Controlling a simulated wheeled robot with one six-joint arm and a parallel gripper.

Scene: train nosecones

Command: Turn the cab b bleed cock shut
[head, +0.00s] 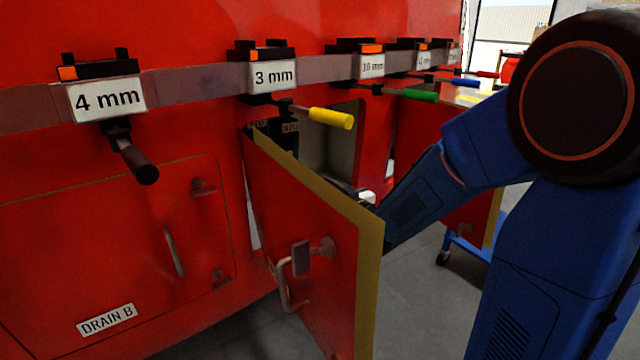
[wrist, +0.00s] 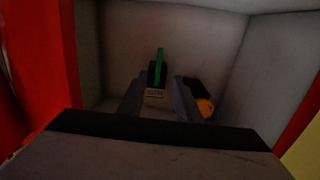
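In the wrist view a cock with an upright green lever (wrist: 160,66) stands on a dark body inside a grey compartment. A small label (wrist: 155,93) sits below it; I cannot read it, so I cannot tell whether this is the cab b bleed cock. My gripper (wrist: 159,88) is open, with one finger on each side of the cock in the picture. I see nothing between the fingers, and cannot tell how far short of the lever they are. In the head view the open door hides my gripper.
An open red door (head: 315,250) with a yellow edge stands close beside my arm. An orange round part (wrist: 205,107) with a dark block lies right of the cock. A closed door marked DRAIN B (head: 107,320) is at left. Yellow (head: 331,118) and green (head: 420,96) handles stick out above.

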